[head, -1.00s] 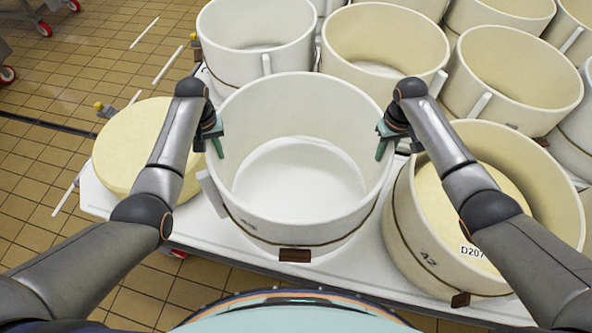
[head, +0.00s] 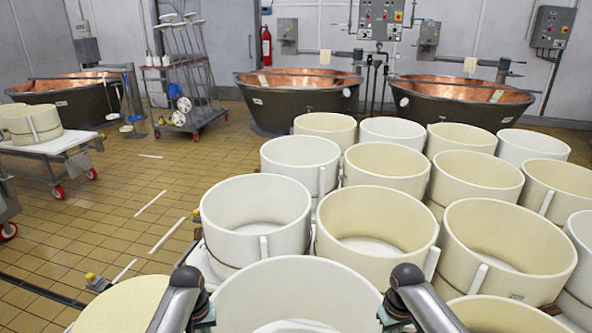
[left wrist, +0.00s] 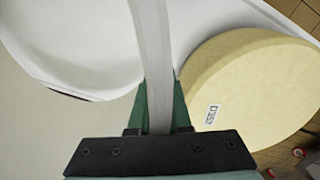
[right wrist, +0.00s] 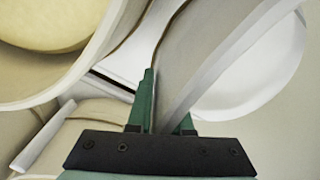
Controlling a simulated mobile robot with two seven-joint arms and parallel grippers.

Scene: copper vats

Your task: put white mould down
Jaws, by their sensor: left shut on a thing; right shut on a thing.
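The white mould (head: 300,285) is a large round open tub at the bottom of the head view, its lower part cut off by the frame. My left gripper (head: 204,316) is shut on its left wall; in the left wrist view the green fingers (left wrist: 160,108) clasp the wall (left wrist: 152,50). My right gripper (head: 392,316) is shut on its right wall; the right wrist view shows these fingers (right wrist: 166,112) on the wall (right wrist: 225,62). The mould looks upright. Whether its base touches the white table (head: 203,262) is hidden.
A cheese wheel (head: 122,306) lies left of the mould, close to my left gripper. A cream mould holding cheese (right wrist: 40,98) stands just right. Rows of moulds, including a white one (head: 255,215) and a cream one (head: 376,225), fill the table behind. Tiled floor is open at left.

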